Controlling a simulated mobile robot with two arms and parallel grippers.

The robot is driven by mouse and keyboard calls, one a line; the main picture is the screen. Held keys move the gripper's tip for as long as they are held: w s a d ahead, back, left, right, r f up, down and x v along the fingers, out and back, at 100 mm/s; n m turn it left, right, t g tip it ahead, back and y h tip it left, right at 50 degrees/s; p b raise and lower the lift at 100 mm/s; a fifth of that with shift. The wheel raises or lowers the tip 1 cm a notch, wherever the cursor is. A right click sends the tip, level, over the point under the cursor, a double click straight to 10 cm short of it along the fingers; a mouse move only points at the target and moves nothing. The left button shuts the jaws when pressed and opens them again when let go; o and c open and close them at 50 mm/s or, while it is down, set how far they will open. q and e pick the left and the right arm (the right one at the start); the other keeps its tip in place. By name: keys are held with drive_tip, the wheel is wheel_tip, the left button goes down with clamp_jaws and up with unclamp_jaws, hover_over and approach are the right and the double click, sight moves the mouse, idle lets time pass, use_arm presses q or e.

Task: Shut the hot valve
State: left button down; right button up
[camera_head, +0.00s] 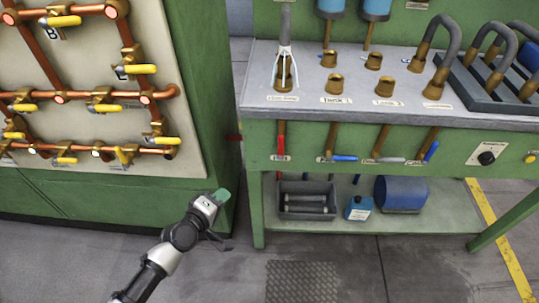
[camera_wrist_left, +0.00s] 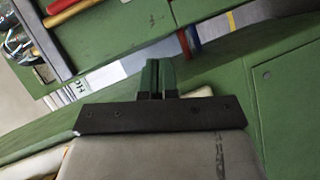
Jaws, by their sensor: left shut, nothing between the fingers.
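The label's text is too small to read, so I cannot tell for sure that this is the hot valve. Further right hang a lever with a blue grip (camera_head: 344,158), one with a grey grip (camera_head: 390,160) and another blue one (camera_head: 431,151). My left gripper (camera_head: 222,195) is shut and empty, low in front of the green cabinet, left of and apart from the levers. Its green fingers show together in the left wrist view (camera_wrist_left: 158,76). My right gripper is out of view.
A panel (camera_head: 80,85) with copper pipes and several yellow-handled valves stands at the left. The bench top (camera_head: 300,110) carries brass fittings and hoses. A dark bin (camera_head: 290,212), a blue bottle (camera_head: 358,208) and a blue drum (camera_head: 402,194) sit on the lower shelf.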

sight(281, 147)
use_arm(q)
drive_tip(key=d+r+n+t+h, duration=0.1)
drive_tip(key=d+r+h, duration=0.1)
drive_tip(key=r, duration=0.7)
drive_tip(key=shift+w+d+r+t+h+b, duration=0.3)
drive_tip(key=shift+d+r+h+b, duration=0.1)
drive_tip(key=shift+d, duration=0.1)
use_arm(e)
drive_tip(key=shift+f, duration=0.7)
use_arm(q)
drive_tip(key=shift+s+d+p+x, duration=0.25)
drive_tip(key=shift+d+x, duration=0.15)
drive_tip(key=shift+x, duration=1.75)
drive_tip(key=shift+s+d+p+x, duration=0.1)
drive_tip(key=shift+s+d+x, duration=0.25)
drive_tip(key=shift+x, duration=1.8)
drive_tip(key=shift+s+d+p+x, duration=0.2)
drive_tip(key=shift+d+x, duration=0.2)
drive_tip(key=shift+x, duration=1.75)
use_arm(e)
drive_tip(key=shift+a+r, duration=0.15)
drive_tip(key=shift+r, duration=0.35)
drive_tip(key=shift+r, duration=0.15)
